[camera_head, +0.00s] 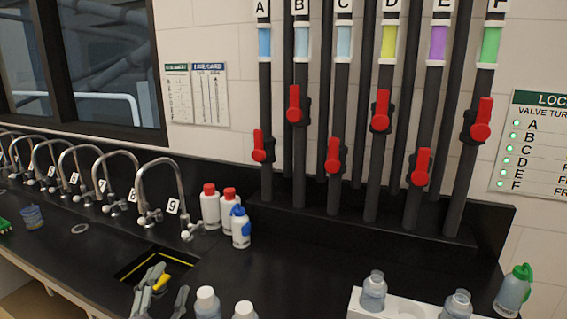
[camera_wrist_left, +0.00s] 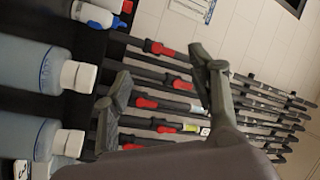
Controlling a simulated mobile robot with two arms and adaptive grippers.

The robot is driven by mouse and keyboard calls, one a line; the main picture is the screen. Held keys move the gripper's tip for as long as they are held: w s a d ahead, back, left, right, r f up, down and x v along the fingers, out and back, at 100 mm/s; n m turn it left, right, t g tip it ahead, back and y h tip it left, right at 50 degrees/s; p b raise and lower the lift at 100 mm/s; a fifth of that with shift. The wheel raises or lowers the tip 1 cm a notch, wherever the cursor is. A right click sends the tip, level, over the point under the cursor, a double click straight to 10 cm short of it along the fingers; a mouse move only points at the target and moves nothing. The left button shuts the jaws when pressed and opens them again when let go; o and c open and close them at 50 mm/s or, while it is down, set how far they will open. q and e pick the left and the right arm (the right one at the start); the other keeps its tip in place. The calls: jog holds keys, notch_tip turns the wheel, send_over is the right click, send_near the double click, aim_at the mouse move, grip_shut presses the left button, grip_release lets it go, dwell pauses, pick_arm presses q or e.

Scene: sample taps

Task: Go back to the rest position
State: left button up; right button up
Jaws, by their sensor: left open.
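My left gripper (camera_head: 166,292) is at the bottom edge of the head view, in front of the sink opening. The arm behind this gripper is mostly cut off by the frame edge. My right gripper is in neither view.
White-capped bottles (camera_head: 207,304) stand close right of the left gripper. Behind are red-capped bottles (camera_head: 210,207), a blue-capped bottle (camera_head: 240,228) and curved taps (camera_head: 163,190). A white rack (camera_head: 411,308) holds bottles; a green-topped bottle (camera_head: 513,291) stands farther right.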

pick_arm(q)
jog(key=s+a+f+n+g+y, duration=0.25)
jog(key=s+f+n+g, duration=0.3)
jog(key=f, duration=0.55)
jog(key=s+d+f+n+g+h, duration=0.1)
jog(key=s+d+f+n+g, duration=0.15)
jog(key=s+f+g, duration=0.5)
jog(key=s+d+f+n+g+h, duration=0.1)
jog(key=s+d+f+g, duration=0.2)
jog(key=s+f, duration=0.85)
jog(key=s+f+g+b, duration=0.1)
jog(key=s+f+b, duration=0.1)
jog(key=f, duration=1)
jog(key=s+f+b, duration=0.2)
jog(key=s+f, duration=0.1)
jog(key=f, duration=1)
jog(key=s+a+f+g+b, duration=0.1)
jog(key=s+f+b, duration=0.1)
jog(key=s+f, duration=0.6)
jog(key=s+a+f+b, duration=0.2)
jog(key=s+f, duration=0.6)
jog(key=f, duration=0.5)
jog(key=shift+s+a+g, duration=0.3)
jog(key=shift+s+g, duration=0.1)
